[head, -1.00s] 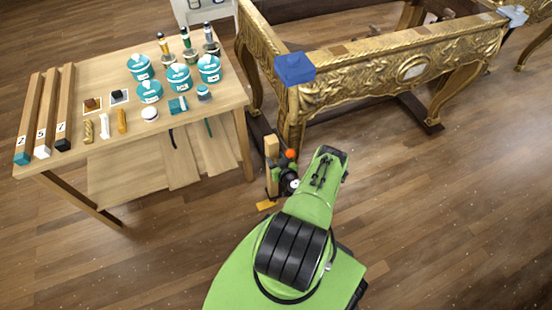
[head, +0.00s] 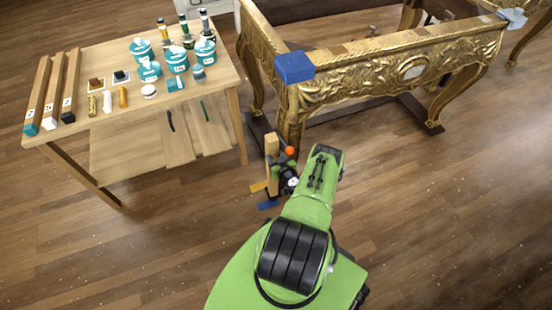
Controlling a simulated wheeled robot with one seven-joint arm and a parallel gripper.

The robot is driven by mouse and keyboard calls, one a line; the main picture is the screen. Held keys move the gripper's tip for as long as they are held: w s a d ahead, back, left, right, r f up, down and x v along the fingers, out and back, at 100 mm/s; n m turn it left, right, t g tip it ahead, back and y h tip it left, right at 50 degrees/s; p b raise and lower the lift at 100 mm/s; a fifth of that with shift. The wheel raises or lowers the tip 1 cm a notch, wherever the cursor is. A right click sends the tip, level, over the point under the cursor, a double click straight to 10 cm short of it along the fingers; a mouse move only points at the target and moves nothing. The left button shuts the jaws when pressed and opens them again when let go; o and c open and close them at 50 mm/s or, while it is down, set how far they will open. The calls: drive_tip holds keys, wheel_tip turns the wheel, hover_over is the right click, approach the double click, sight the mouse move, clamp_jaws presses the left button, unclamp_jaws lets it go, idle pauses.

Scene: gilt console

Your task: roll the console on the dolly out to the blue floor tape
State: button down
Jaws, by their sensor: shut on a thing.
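The gilt carved console (head: 400,78) stands upright on a dark dolly (head: 258,128), whose rails show under its legs. A blue pad (head: 294,67) covers its near corner. My gripper (head: 283,173) is low at the dolly's near end, below that corner, shut on what looks like the dolly's upright wooden handle (head: 271,163); the fingertips are partly hidden. An orange ball (head: 290,151) shows beside the handle. The blue floor tape (head: 268,206) lies just in front of the handle's foot, with an orange-yellow floor mark (head: 258,186) a little beyond it.
A wooden worktable (head: 215,107) with teal pots, brushes and numbered bars stands to the left, its right leg (head: 238,125) near the console's left side. Another gilt piece (head: 530,30) is at the far right. Wood floor is open in front and to the right.

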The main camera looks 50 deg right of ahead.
drive_tip(key=c, duration=0.6)
unclamp_jaws()
drive_tip(key=shift+o, duration=0.2)
drive_tip(key=p+v, duration=0.5)
drive_tip(key=v, duration=1)
drive_tip(key=shift+s+r+p, duration=0.15)
drive_tip(key=shift+s+p, duration=0.15)
drive_tip(key=shift+a, duration=0.1)
